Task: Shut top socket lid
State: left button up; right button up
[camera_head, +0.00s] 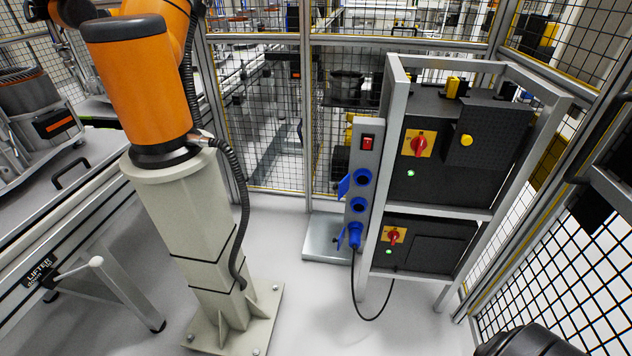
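The socket panel (372,152) is a narrow grey upright plate on the left side of a metal frame, with a column of blue sockets below a red switch. The top socket (362,177) is open, and its blue lid (344,186) stands out to the left, swung away from the opening. The middle socket (358,205) shows a dark round face; I cannot tell its lid's state. The bottom socket holds a blue plug (354,236) with a black cable, and its lid (340,242) sticks out left.
Black control boxes (446,150) with red knobs fill the frame right of the panel. An orange robot arm (146,88) on a beige pedestal (197,235) stands left. Mesh fencing (265,120) closes the back. The black cable (357,297) hangs low. The floor before the panel is clear.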

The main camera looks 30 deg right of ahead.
aim_at(342, 187)
jog(key=z, duration=1.25)
